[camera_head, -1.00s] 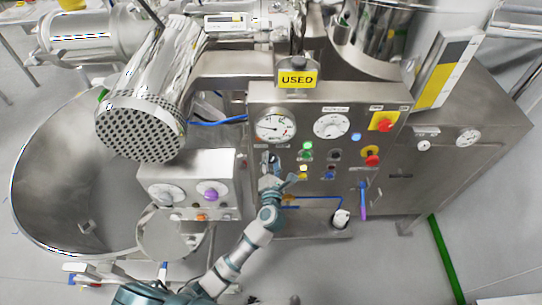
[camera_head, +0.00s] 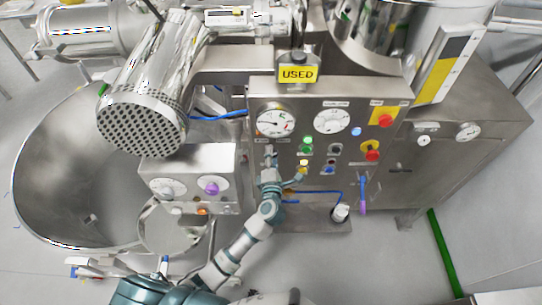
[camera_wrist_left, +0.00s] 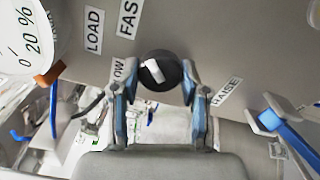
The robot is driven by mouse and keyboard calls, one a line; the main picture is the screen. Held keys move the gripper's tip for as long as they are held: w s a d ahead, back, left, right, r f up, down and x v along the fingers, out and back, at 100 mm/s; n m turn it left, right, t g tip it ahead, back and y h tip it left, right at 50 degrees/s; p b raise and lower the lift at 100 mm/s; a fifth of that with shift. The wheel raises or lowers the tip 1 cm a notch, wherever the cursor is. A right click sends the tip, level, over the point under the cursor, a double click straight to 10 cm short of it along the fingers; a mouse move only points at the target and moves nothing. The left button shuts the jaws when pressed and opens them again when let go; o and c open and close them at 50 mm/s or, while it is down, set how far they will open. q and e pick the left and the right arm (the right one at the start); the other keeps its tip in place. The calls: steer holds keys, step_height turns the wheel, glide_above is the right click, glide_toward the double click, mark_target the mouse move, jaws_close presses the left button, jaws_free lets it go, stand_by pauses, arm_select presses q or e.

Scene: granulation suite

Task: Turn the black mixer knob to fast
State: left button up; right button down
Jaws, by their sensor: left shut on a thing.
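The black knob (camera_wrist_left: 160,70) with a white mark sits on the grey panel between the two fingers of my left gripper (camera_wrist_left: 161,88) in the left wrist view. The fingers are shut on its sides. In the head view my left gripper (camera_head: 269,158) is at the panel below the pressure gauge and hides the knob. My right gripper is not in view.
The control panel (camera_head: 385,155) carries a gauge (camera_head: 275,123), a white dial (camera_head: 332,120), green (camera_head: 308,145) and yellow (camera_head: 304,165) buttons, and red knobs close to the right. A box with a purple knob (camera_head: 211,186) stands left of my arm. A "USED" sign (camera_head: 298,74) is above.

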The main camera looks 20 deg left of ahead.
arm_select(q)
steer(key=shift+d+f, duration=0.1)
steer(key=shift+f, duration=0.1)
steer(key=o, duration=1.1)
steer(key=shift+o, duration=0.2)
steer(key=shift+d+r, duration=0.1)
steer(key=v, duration=1.2)
